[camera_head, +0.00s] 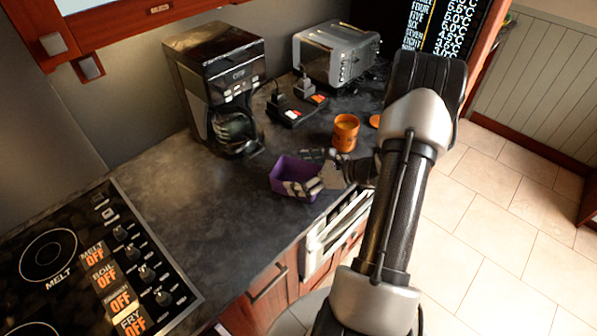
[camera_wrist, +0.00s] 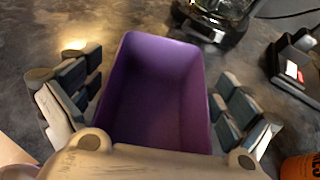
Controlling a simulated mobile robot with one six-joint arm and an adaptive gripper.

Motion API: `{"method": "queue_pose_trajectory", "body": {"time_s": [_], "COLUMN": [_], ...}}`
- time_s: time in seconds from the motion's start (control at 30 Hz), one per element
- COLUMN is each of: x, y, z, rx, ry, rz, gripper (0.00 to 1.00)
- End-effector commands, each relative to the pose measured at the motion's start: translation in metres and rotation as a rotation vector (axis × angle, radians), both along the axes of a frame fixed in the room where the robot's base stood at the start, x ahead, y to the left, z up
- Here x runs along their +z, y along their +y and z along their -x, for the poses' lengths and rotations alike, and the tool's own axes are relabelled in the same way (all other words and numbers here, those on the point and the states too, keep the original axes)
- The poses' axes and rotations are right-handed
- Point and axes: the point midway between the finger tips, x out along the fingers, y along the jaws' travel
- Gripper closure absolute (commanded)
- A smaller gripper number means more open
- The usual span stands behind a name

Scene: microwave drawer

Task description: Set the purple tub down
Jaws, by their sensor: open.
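The purple tub (camera_head: 286,168) is on the dark countertop near its front edge, left of the orange cup. My gripper (camera_head: 318,172) is at the tub's right side, coming from the right. In the wrist view the open, empty tub (camera_wrist: 158,85) fills the middle, between the spread fingers of my gripper (camera_wrist: 160,105). A gap shows between the left fingers and the tub; the right fingers are close to its wall, and I cannot tell if they touch. The tub's near end is hidden behind my gripper's palm.
An orange cup (camera_head: 345,132) stands just behind my gripper. A coffee maker (camera_head: 218,85) and a toaster (camera_head: 335,52) stand at the back. A stove top (camera_head: 90,265) is at the left. The countertop (camera_head: 200,195) between stove and tub is clear.

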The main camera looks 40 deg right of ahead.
Motion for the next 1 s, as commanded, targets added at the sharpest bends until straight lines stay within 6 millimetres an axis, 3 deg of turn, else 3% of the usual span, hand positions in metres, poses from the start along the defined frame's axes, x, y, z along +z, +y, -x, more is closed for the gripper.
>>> {"method": "queue_pose_trajectory", "body": {"time_s": [0.43,1.0], "x": [0.006,0.048], "y": [-0.002,-0.046], "z": [0.002,0.090], "rx": [-0.002,-0.003], "ry": [0.000,0.000], "rz": [0.001,0.002], "gripper": [0.00,0.00]}}
